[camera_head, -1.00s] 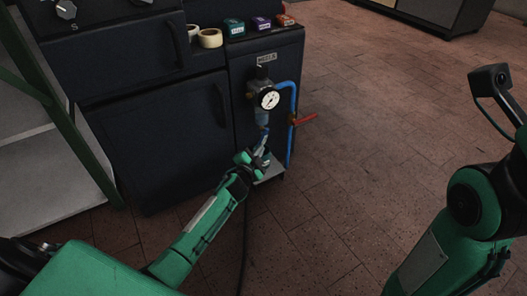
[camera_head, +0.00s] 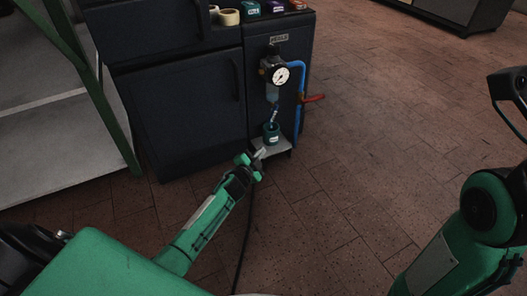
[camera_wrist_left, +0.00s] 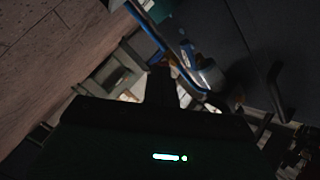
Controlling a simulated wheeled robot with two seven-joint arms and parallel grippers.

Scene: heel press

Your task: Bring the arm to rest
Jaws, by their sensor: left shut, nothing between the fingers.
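My left gripper (camera_head: 257,158) is shut and empty in the head view, low in front of a small grey shelf (camera_head: 275,149). A small dark green container (camera_head: 271,133) with a white label stands upright on that shelf, beneath a dark filter unit (camera_head: 272,90) with a round white gauge (camera_head: 281,75). The gripper appears just apart from the container, on the near side. The left wrist view is dark and its fingers are hard to make out. My right arm (camera_head: 480,215) is at the right edge, with its gripper fingers out of view.
A dark cabinet (camera_head: 185,115) stands behind the left arm, with tape (camera_head: 229,17) and small boxes on top. A blue pipe (camera_head: 302,85) with a red lever (camera_head: 314,98) runs beside the gauge. A green-framed shelf (camera_head: 60,135) stands left.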

